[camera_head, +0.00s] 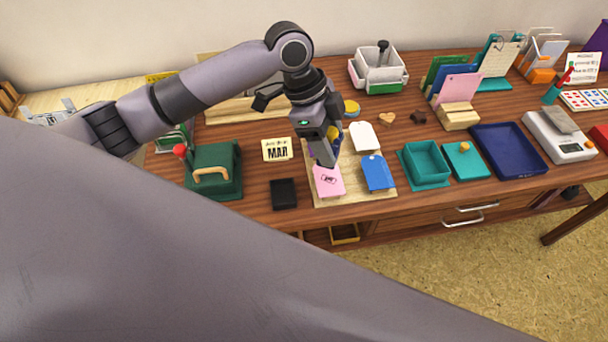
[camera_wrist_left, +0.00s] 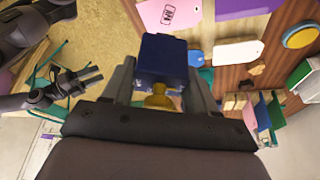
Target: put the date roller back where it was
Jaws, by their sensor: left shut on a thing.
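My left gripper (camera_head: 330,155) is shut on a dark blue block with a yellow knob (camera_wrist_left: 168,62), which looks like the date roller. In the left wrist view the fingers (camera_wrist_left: 160,92) grip it at the yellow part. In the head view the gripper hides most of it, above the pale board (camera_head: 352,196). On that board lie a pink tag (camera_head: 328,182) with a dark print, a blue tag (camera_head: 376,173) and a white tag (camera_head: 364,136). A card reading MAR (camera_head: 277,150) lies to the left. My right gripper (camera_wrist_left: 80,82) seems to show in the wrist view, its jaws unclear.
A black pad (camera_head: 284,194) lies left of the board. A green box with a wooden handle (camera_head: 212,172) stands farther left. A teal tray (camera_head: 426,163), a teal lid (camera_head: 466,160) and a navy tray (camera_head: 508,150) stand right. A white caddy (camera_head: 379,72) stands behind.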

